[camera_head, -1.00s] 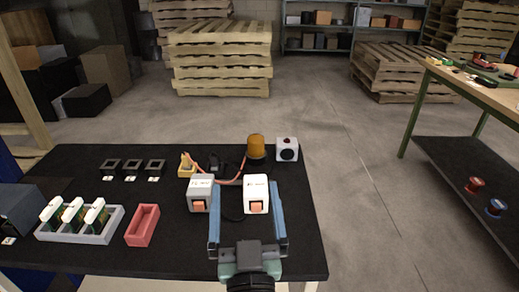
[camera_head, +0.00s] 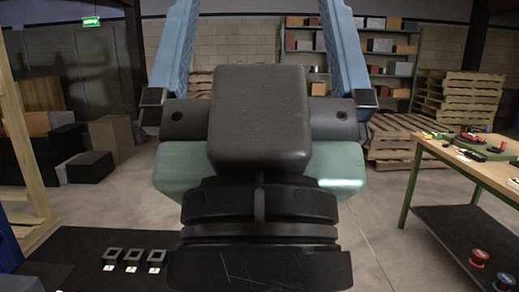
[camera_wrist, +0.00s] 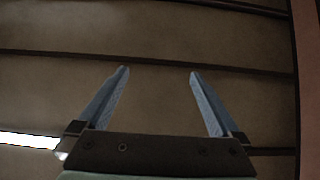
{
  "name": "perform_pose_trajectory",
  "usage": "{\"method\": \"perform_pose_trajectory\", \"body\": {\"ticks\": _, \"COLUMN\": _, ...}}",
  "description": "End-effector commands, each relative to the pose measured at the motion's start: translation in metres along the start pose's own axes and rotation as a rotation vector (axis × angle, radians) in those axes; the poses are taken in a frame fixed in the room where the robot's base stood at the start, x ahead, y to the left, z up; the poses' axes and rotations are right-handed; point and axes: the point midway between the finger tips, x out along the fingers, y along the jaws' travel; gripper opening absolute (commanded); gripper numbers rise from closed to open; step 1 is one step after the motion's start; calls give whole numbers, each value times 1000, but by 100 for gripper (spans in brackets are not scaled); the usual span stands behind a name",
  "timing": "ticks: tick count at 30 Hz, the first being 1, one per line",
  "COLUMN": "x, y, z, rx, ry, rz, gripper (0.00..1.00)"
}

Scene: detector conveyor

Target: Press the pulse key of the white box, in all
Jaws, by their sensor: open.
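My gripper (camera_head: 262,8) is raised high, close in front of the head camera, with its two blue fingers spread and pointing up past the top edge. It is open and empty, as the wrist view also shows (camera_wrist: 158,72). The white box with its orange key does not show in either view now. My arm and gripper cover the middle of the head view, and most of the black table (camera_head: 75,245) is hidden or below the frame.
Three small dark square holders (camera_head: 133,261) with white labels stand on the table at the lower left. A workbench (camera_head: 470,165) with red and blue spools on its lower shelf stands at the right. Pallets and shelving (camera_head: 390,60) are behind. The wrist view faces the ceiling (camera_wrist: 160,35).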

Motion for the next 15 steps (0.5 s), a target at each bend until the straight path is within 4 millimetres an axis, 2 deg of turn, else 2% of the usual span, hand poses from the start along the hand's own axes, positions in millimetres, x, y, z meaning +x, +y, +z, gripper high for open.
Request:
{"method": "perform_pose_trajectory", "body": {"ticks": 1, "x": 23, "y": 0, "z": -21, "rx": 0, "ry": 0, "rz": -1, "gripper": 100}}
{"method": "perform_pose_trajectory", "body": {"ticks": 6, "x": 51, "y": 0, "z": -47, "rx": 0, "ry": -1, "rz": -1, "gripper": 100}}
{"method": "perform_pose_trajectory", "body": {"ticks": 10, "x": 60, "y": -1, "z": -56, "rx": 0, "ry": -1, "rz": -2, "gripper": 100}}
{"method": "perform_pose_trajectory", "body": {"ticks": 15, "x": 62, "y": -1, "z": -57, "rx": 0, "ry": -1, "rz": -2, "gripper": 100}}
